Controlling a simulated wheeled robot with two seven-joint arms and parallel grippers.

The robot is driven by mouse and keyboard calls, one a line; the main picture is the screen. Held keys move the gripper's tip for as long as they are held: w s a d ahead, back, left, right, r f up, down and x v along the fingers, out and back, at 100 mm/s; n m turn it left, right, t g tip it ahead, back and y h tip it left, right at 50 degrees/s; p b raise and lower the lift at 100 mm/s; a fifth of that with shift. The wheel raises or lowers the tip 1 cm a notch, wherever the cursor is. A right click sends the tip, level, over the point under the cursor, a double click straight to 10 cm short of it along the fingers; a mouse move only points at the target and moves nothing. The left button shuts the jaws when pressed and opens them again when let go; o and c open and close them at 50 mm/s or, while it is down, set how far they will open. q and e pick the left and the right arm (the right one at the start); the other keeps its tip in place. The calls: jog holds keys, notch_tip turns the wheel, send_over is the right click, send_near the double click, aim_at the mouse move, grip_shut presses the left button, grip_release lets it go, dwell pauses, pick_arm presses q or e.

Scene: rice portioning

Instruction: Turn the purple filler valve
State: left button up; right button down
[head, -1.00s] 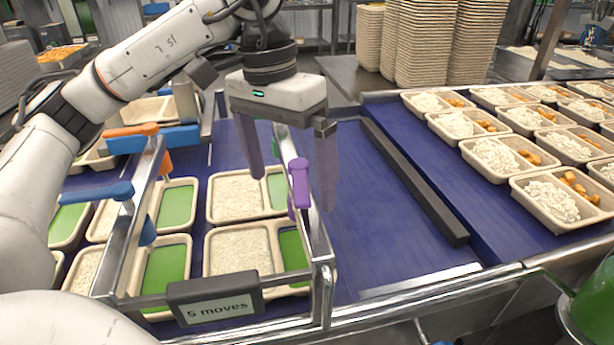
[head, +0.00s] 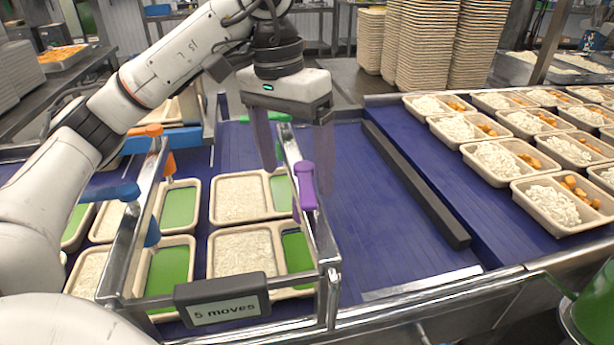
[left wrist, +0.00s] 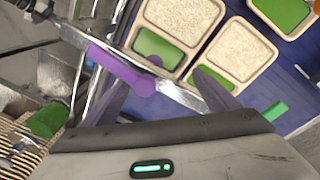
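The purple filler valve (head: 306,186) sits on the right metal rail of the filler frame (head: 323,245), its handle standing roughly upright. In the left wrist view the purple valve (left wrist: 120,70) lies just beyond the left fingertip, left of centre. My left gripper (head: 297,175) is open and empty. Its purple-grey fingers point down, behind and above the valve, one to each side in the picture. It also shows open in the left wrist view (left wrist: 163,80). I cannot tell whether a finger touches the valve. My right gripper is not in view.
Blue valves (head: 125,192), an orange valve (head: 168,162) and a green valve (head: 270,118) share the frame. Below stand trays with rice (head: 242,249) or green compartments. A sign (head: 222,302) reads "5 moves". A black rail (head: 415,185) divides the blue belt; belt left of it is clear.

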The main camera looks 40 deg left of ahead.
pick_arm(q)
jog(key=shift+s+a+f, duration=0.1)
jog(key=shift+s, duration=0.05)
notch_tip(320, 180, up, 8)
jog(key=p, duration=0.5)
jog(key=shift+s+a, duration=0.15)
jog(key=shift+a, duration=0.15)
